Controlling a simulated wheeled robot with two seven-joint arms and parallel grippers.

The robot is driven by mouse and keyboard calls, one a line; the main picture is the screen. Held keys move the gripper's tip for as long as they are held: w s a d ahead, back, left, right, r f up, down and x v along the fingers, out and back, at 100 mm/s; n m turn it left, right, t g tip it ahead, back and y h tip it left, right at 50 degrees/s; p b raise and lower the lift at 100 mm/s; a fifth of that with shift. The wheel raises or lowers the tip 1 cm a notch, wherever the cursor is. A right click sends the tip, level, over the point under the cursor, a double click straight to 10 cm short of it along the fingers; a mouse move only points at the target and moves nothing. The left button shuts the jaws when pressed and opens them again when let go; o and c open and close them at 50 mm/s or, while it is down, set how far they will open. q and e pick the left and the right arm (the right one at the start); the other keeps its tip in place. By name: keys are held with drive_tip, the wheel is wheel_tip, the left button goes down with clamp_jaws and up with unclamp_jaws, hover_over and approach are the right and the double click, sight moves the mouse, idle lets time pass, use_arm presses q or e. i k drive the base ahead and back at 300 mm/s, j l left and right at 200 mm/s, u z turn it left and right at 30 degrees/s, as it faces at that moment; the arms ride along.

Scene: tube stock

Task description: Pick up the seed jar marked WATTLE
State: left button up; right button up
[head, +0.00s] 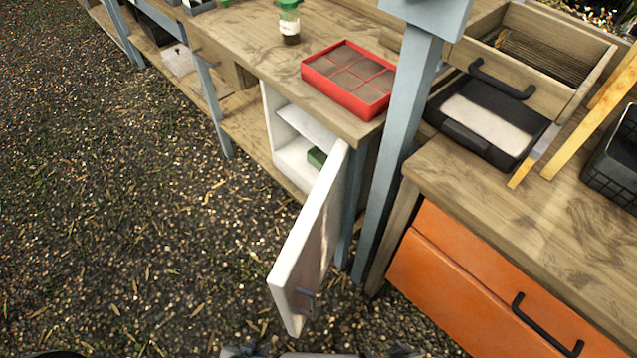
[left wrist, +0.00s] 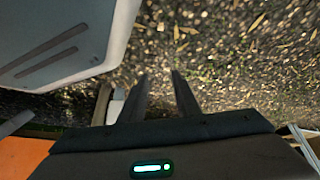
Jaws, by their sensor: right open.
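A small jar with a green lid and a pale label (head: 289,24) stands upright on the wooden bench at the top of the head view. Its label is too small to read, so I cannot tell whether it is the WATTLE jar. My left gripper (left wrist: 160,76) is open and empty over the gravel in the left wrist view. Only a bit of it shows at the bottom edge of the head view. My right gripper (head: 403,351) just shows at the bottom edge of the head view, open, far from the jar.
A red sectioned tray (head: 322,75) sits near the bench edge. Below it, a white cabinet's door (head: 310,245) stands open into the gravel area, with a green item (head: 317,157) inside. A grey post (head: 400,140) stands beside it. An open drawer (head: 497,75) and orange cabinet (head: 465,285) are right.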

sight(289, 20)
drive_tip(key=j+z, duration=0.35)
drive_tip(key=j, duration=0.3)
drive_tip(key=k+j+z, duration=0.1)
drive_tip(key=j+z, duration=0.2)
drive_tip(key=j, duration=0.3)
drive_tip(key=j+z, duration=0.4)
drive_tip(key=j, duration=0.35)
drive_tip(key=j+z, duration=0.35)
drive_tip(key=j, duration=0.4)
drive_tip(key=k+j+z, duration=0.1)
drive_tip(key=j+z, duration=0.3)
drive_tip(key=j, duration=0.3)
drive_tip(key=j+z, duration=0.35)
drive_tip(key=j, duration=0.35)
drive_tip(key=k+j+z, duration=0.15)
drive_tip(key=j+z, duration=0.25)
drive_tip(key=j, duration=0.3)
